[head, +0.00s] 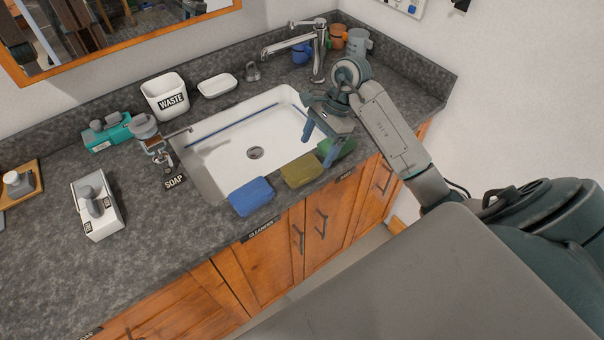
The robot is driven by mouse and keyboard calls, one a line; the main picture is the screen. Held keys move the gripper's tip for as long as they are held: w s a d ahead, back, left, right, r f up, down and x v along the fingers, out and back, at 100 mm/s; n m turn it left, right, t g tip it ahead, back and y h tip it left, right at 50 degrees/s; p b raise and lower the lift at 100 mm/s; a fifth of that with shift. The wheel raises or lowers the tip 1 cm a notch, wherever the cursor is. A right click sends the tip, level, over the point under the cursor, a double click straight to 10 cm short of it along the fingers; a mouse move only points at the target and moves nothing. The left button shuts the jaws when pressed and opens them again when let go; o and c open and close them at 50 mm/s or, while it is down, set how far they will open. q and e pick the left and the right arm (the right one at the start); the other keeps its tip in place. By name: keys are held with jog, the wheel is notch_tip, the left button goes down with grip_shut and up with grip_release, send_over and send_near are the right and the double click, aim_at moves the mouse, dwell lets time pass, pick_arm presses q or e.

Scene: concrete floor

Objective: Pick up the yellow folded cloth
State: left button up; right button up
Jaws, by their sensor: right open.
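The yellow folded cloth (301,170) lies on the counter's front strip, between the sink and the front edge. A blue folded cloth (251,196) lies to its left. A green folded cloth (343,152) lies to its right, partly hidden behind my right gripper. My right gripper (319,144) is open, with its blue fingertips pointing down. It appears above the sink's front right side, just up and right of the yellow cloth in the picture. Nothing shows between its fingers. My left gripper is out of view.
The white sink (218,134) is empty, with a tall faucet (318,50) behind it. A soap dispenser (148,130) stands at its left. A waste bin (165,96) and white soap dish (217,86) stand behind. Mugs (355,42) fill the back right corner.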

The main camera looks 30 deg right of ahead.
aim_at(308, 163)
jog(key=x, duration=0.5)
jog(key=shift+a, duration=0.35)
jog(key=c, duration=1.1)
jog(key=shift+c, duration=0.2)
jog(key=shift+r, duration=0.15)
